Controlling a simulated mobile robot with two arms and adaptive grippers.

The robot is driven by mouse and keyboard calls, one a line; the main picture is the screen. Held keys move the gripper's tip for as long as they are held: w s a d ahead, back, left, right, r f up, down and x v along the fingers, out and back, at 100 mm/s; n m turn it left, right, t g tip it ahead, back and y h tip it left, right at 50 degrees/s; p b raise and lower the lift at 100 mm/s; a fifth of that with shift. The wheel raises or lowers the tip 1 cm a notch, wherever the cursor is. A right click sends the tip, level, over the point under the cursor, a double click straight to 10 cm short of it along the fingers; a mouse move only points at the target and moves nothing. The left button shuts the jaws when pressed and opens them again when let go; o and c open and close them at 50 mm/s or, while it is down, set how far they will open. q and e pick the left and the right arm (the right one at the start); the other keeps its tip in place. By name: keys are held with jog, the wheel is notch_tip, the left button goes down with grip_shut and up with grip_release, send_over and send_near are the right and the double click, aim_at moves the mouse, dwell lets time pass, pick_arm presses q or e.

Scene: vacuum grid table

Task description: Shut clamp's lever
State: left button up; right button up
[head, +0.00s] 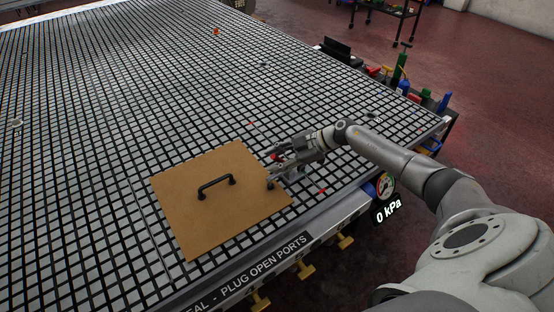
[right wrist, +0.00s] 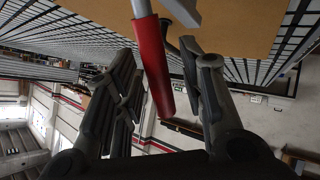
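The clamp (head: 270,184) sits at the right edge of the brown board (head: 180,215) and is partly hidden by my right gripper. Its lever has a red handle (right wrist: 155,65) on a grey metal bar, large in the right wrist view; a bit of red also shows at my fingers in the head view. My right gripper (head: 277,165) is at the clamp. Its fingers (right wrist: 163,60) are apart, with the red handle between them and a gap visible on the right side. Contact on the left side is unclear. My left gripper is out of view.
The board with a black handle (head: 216,187) lies on the black-and-grey grid table (head: 110,110). A gauge reading 0 kPa (head: 386,186) is at the table's right edge. Bottles and tools (head: 400,68) stand beyond that edge. The grid left of the board is largely clear.

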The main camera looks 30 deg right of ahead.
jog(key=shift+s+d, duration=0.1)
jog(key=shift+d, duration=0.05)
jog(key=v, duration=1.1)
jog(key=shift+s+r, duration=0.2)
jog(key=shift+r, duration=0.1)
jog(key=shift+d, duration=0.1)
